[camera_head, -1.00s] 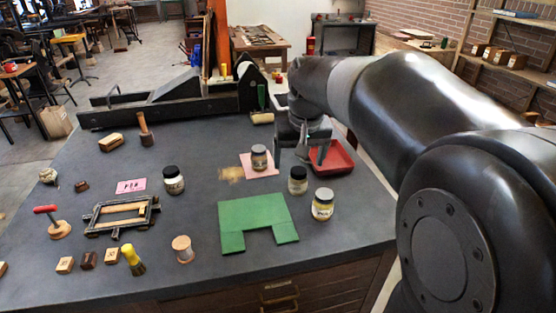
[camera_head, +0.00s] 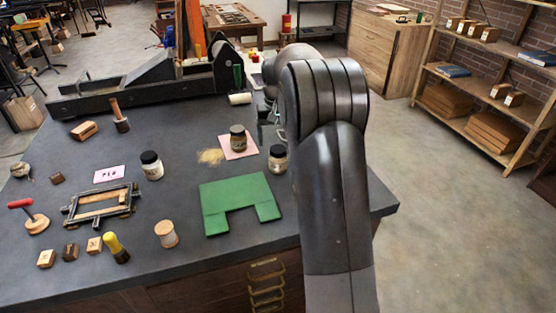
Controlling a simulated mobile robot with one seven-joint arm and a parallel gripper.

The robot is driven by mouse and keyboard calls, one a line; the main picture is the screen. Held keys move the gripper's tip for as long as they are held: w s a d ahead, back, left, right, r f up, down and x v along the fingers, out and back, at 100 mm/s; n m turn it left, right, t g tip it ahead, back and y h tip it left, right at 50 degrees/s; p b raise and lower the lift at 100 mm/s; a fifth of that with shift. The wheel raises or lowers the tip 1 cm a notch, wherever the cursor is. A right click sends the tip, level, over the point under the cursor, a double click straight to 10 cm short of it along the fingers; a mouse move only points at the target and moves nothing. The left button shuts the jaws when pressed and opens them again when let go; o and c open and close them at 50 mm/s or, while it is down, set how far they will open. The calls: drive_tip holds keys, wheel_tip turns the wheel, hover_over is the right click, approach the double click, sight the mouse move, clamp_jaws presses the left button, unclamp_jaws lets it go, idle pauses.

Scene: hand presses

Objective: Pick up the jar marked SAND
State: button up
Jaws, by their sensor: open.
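Several jars with dark lids stand upright on the dark bench, and I cannot read their labels. A brown-filled jar (camera_head: 238,140) stands on a pink card (camera_head: 246,149). A pale jar (camera_head: 151,167) stands further left. Another jar (camera_head: 278,160) stands just right of the pink card, close to my arm. I cannot tell which is marked SAND. My gripper (camera_head: 269,136) is open, just right of the brown-filled jar and beyond the jar near my arm. It is partly hidden by my own arm, and I see nothing held in it.
A green U-shaped mat (camera_head: 238,190) lies in front of the jars. A tan powdery patch (camera_head: 210,156) lies left of the pink card. A long press (camera_head: 150,88) stands at the back.

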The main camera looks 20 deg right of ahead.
sight(278, 148)
wheel_tip(278, 148, down, 8)
drive_tip(key=shift+s+d+r, duration=0.1)
drive_tip(key=shift+d, duration=0.05)
idle(0.3)
drive_tip(key=shift+r, duration=0.1)
drive_tip(key=c, duration=1.2)
